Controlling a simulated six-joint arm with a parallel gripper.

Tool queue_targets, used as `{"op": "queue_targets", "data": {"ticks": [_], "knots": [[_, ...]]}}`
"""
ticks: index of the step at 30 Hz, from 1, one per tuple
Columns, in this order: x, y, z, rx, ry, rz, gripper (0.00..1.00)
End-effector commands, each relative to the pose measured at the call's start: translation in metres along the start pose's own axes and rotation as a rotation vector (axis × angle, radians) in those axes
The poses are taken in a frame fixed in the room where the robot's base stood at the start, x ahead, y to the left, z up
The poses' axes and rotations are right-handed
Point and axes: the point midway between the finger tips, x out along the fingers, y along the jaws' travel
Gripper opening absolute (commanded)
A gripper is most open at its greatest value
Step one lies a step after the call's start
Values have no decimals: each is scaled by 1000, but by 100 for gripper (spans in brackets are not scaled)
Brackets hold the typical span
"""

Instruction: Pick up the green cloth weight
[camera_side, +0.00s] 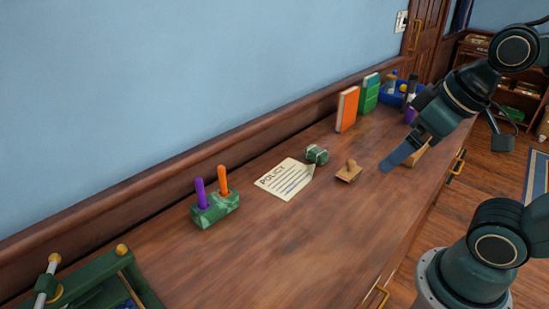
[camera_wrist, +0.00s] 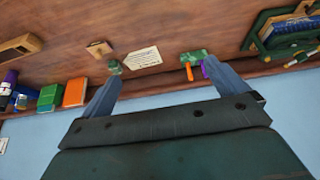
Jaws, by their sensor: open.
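The green cloth weight (camera_side: 317,154) is a small dark green block with pale markings, on the far corner of a printed paper headed POLICY (camera_side: 283,181) on the wooden top. It also shows in the wrist view (camera_wrist: 115,67), near the tip of the left finger. My gripper (camera_side: 403,155) is open and empty, its blue fingers to the right of the weight and apart from it in the side view. In the wrist view my gripper's fingers (camera_wrist: 163,72) are spread wide.
A wooden stamp (camera_side: 349,172) lies just right of the weight. A green pen block (camera_side: 215,208) with purple and orange pens stands left. Orange (camera_side: 347,108) and green books stand behind, near a blue bin (camera_side: 394,98). A green rack (camera_side: 100,290) is front left. Bare wood lies in front.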

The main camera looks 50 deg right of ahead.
Motion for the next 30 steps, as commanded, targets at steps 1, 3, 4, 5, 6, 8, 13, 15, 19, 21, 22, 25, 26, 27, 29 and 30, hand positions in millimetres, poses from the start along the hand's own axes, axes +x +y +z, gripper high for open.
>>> {"op": "queue_targets", "data": {"ticks": [1,3,4,5,6,8,13,15,19,21,22,25,26,27,29,30], "knots": [[0,1,-3,-7,-4,2,98],[0,2,-9,-26,-11,4,98],[-1,3,-13,-36,-14,6,98],[-1,4,-16,-48,-19,7,98],[-1,5,-22,-66,-26,9,98],[-1,7,-32,-97,-38,12,98],[3,17,-67,-207,-76,19,98],[6,22,-81,-256,-94,19,98],[14,33,-108,-345,-125,18,98],[20,40,-122,-393,-143,15,98],[22,42,-127,-412,-150,14,98],[33,52,-146,-480,-174,6,98],[36,56,-152,-500,-181,4,98],[40,60,-159,-527,-190,1,98],[48,67,-169,-568,-205,-6,98],[53,72,-176,-594,-215,-11,98]]}}
